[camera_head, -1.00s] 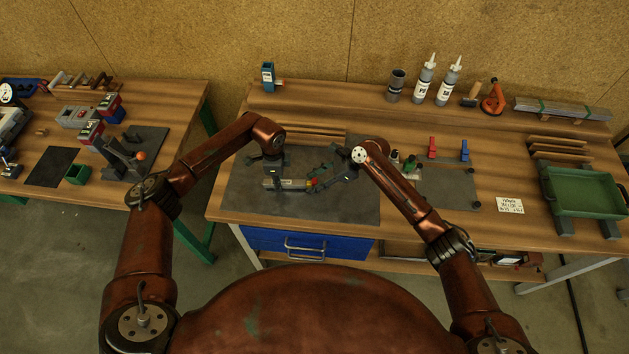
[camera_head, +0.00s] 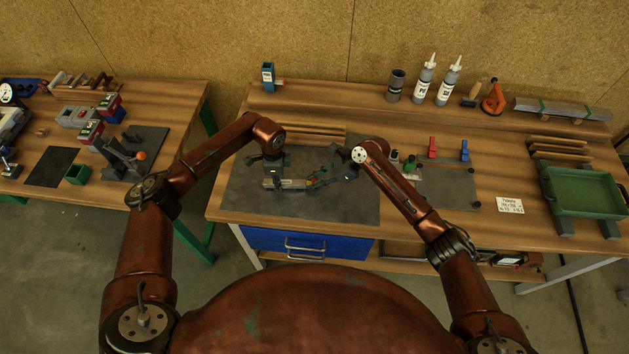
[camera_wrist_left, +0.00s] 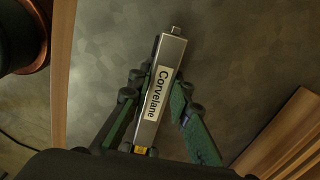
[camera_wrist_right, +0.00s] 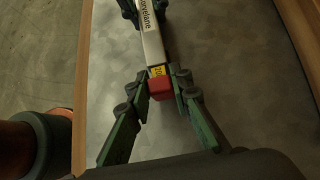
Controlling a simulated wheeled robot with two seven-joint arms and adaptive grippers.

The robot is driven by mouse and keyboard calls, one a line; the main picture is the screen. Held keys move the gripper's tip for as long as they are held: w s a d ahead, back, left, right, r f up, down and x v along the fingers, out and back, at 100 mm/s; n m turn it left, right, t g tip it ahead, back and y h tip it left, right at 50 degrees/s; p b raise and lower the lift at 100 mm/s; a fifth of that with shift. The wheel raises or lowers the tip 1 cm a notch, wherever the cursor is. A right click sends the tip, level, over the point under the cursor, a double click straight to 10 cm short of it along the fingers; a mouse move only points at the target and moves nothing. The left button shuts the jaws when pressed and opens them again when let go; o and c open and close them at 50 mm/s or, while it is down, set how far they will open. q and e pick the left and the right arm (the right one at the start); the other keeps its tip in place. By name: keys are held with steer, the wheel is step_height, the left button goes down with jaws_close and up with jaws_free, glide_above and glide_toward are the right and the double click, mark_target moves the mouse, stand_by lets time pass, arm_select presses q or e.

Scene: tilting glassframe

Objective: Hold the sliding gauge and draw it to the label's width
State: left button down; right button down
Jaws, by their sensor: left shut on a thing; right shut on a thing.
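The sliding gauge is a slim silvery bar (camera_head: 290,184) lying across the dark mat in the head view. It carries a "Corvelane" label (camera_wrist_left: 158,93) in the left wrist view, and a small metal tip sticks out of its far end. My left gripper (camera_head: 273,181) is shut on the bar, with fingers on both sides in the left wrist view (camera_wrist_left: 162,90). My right gripper (camera_head: 322,179) is shut on the gauge's red end block (camera_wrist_right: 160,88), beside a small yellow patch (camera_wrist_right: 157,71). Whether the bar touches the mat is hard to tell.
A white card (camera_head: 510,205) with writing lies at the bench's right front. A green tray (camera_head: 585,191), red and blue clamps (camera_head: 432,147) and two white bottles (camera_head: 425,79) stand to the right and back. The mat's (camera_head: 345,209) front is clear.

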steer(key=d, duration=0.6)
steer(key=shift+w+d, duration=0.1)
steer(key=shift+w, duration=0.1)
arm_select(q)
steer(key=shift+a, duration=0.1)
arm_select(e)
steer(key=c, duration=1.7)
jaws_free()
steer(key=v, duration=1.1)
steer(key=shift+d+r, duration=0.2)
steer(key=shift+r, duration=0.15)
